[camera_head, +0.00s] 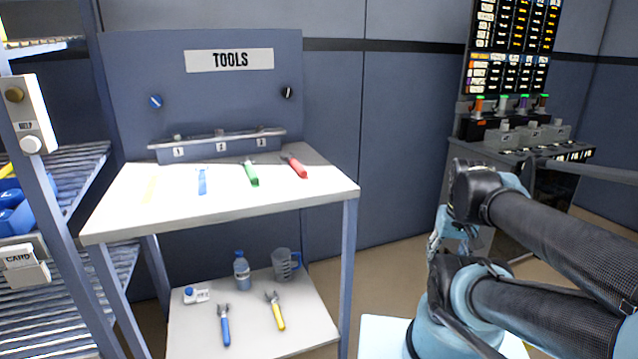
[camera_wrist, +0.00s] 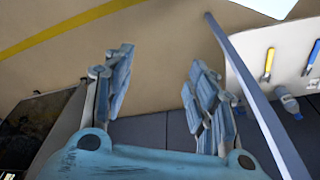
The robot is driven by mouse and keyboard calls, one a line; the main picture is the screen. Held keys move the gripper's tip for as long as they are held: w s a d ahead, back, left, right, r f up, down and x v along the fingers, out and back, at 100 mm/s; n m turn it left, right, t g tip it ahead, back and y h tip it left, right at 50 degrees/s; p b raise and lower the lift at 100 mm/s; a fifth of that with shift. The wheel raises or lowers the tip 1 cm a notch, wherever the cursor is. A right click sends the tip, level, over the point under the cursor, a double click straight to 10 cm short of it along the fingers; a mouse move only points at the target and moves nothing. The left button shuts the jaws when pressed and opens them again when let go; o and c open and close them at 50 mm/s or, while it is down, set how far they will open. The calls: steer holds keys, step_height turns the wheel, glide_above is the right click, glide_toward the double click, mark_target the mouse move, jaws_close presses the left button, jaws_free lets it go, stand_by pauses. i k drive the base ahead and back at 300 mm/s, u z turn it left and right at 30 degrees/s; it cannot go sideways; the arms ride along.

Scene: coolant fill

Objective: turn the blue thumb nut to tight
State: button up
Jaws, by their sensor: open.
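A small blue knob (camera_head: 155,101) with a pale stripe, which looks like the blue thumb nut, is on the left of the upright TOOLS panel (camera_head: 215,95). Its tight or loose marking is too small to read. My gripper (camera_wrist: 158,75) is open and empty, with floor behind its fingers in the wrist view. In the head view my arm is at the right, well apart from the panel, and the fingers are hard to make out there. The knob does not show in the wrist view.
A white-topped bench (camera_head: 225,210) stands before the panel, with blue, green and red-handled tools on it. Its lower shelf (camera_head: 250,325) holds a bottle (camera_head: 241,270), a jug (camera_head: 286,264) and two wrenches. A rack stands left. A dark console (camera_head: 520,140) stands back right.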

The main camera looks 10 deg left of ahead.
mark_target(154, 101)
steer(key=u, duration=1.55)
